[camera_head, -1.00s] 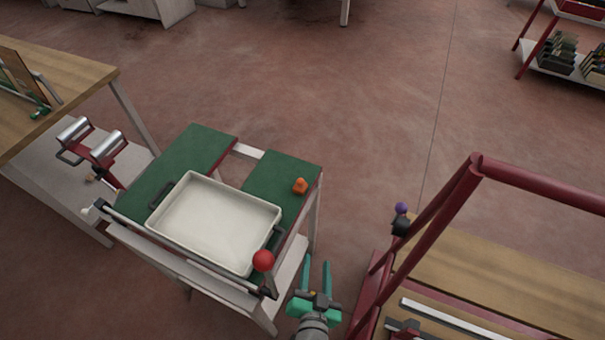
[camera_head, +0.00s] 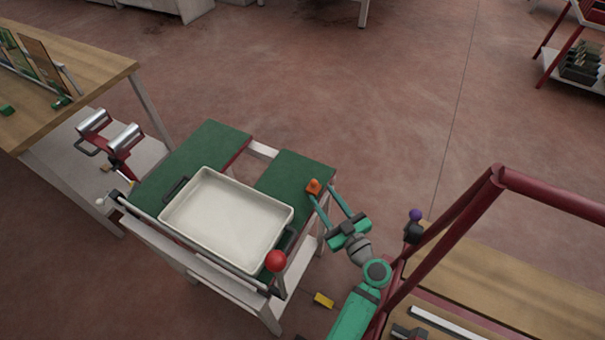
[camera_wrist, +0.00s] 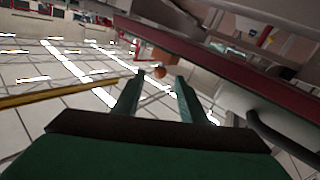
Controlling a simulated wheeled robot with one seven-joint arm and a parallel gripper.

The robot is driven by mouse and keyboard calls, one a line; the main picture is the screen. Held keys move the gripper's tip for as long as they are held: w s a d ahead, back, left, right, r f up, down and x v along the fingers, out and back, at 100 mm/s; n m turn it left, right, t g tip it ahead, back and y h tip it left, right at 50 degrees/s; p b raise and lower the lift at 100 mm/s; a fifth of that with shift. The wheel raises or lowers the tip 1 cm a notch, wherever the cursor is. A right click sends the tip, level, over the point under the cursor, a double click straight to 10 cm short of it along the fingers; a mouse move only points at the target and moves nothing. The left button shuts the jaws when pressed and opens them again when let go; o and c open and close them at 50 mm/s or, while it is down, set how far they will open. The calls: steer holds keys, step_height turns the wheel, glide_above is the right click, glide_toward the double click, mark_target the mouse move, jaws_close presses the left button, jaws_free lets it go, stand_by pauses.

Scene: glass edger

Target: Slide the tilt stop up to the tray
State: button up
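A small orange piece (camera_head: 314,187) sits at the right edge of the green-topped table; I take it to be the tilt stop but cannot be sure. The cream tray (camera_head: 225,222) lies on the table to its left, apart from it. My gripper (camera_head: 323,190) is open, its fingers pointing at the table's right edge with one tip close by the orange piece; contact cannot be told. In the wrist view, the open gripper (camera_wrist: 160,82) has empty space between its fingers, and a small orange-red round thing (camera_wrist: 160,72) shows beyond the tips.
A red ball knob (camera_head: 276,261) stands at the table's front corner. A red frame (camera_head: 440,245) rises close to the right of my arm. A yellow block (camera_head: 323,300) lies low near the table. A roller stand (camera_head: 110,140) is at left. Open floor lies behind.

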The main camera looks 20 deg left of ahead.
steer(key=x, duration=1)
steer(key=shift+w+a, duration=0.15)
jaws_close()
